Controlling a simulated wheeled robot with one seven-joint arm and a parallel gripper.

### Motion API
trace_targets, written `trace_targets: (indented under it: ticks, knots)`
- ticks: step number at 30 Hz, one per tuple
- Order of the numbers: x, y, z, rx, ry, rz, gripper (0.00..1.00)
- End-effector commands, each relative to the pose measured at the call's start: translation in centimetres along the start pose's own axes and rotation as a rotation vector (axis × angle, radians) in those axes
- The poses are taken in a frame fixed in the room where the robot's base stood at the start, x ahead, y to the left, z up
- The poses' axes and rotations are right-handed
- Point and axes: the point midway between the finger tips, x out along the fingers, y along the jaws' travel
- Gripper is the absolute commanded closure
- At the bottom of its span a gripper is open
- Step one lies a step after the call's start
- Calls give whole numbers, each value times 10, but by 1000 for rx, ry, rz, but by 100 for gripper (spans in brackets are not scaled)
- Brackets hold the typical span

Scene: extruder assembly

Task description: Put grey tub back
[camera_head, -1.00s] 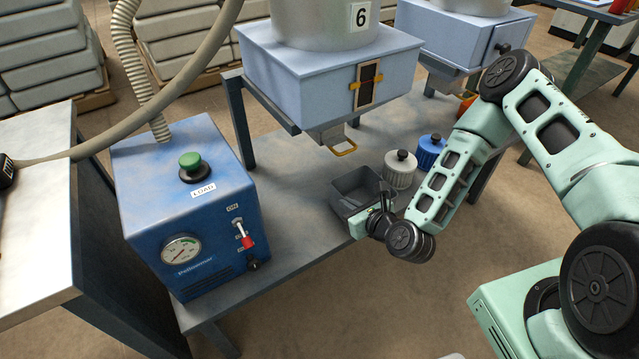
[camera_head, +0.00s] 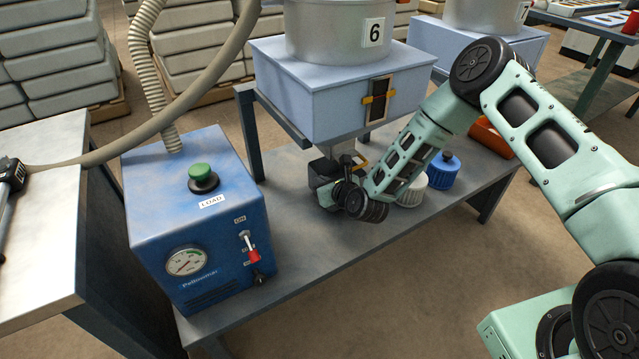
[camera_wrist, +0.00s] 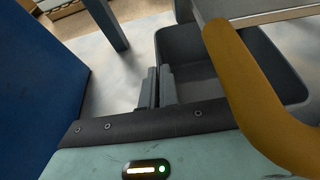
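The grey tub (camera_wrist: 180,42) is dark, open-topped and looks empty in the wrist view. My gripper (camera_wrist: 158,72) has its two fingers close together at the tub's near left wall, and appears shut on that wall. In the head view my gripper (camera_head: 338,188) is low over the bench, below the hopper box marked 6 (camera_head: 335,88). There the tub is mostly hidden behind my wrist. A yellow handle (camera_wrist: 245,85) crosses in front of the tub in the wrist view, very near the camera.
A blue machine (camera_head: 195,225) with gauge and green knob stands left on the bench (camera_head: 330,250). A white-grey lidded jar (camera_head: 412,190) and a blue one (camera_head: 443,170) stand right of my wrist. An orange object (camera_head: 490,138) lies farther right. The bench front is clear.

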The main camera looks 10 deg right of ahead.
Motion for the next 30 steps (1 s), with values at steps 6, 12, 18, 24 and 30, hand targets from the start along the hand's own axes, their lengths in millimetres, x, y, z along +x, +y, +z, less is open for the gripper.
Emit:
trace_targets:
  ticks: [6,12,18,24,30]
  knots:
    - [20,1,-7,-2,1,1,100]
    - [20,0,-7,0,-1,0,100]
    - [22,0,-12,1,0,0,100]
    - [21,0,-11,0,0,1,76]
    - [21,0,-9,0,0,1,76]
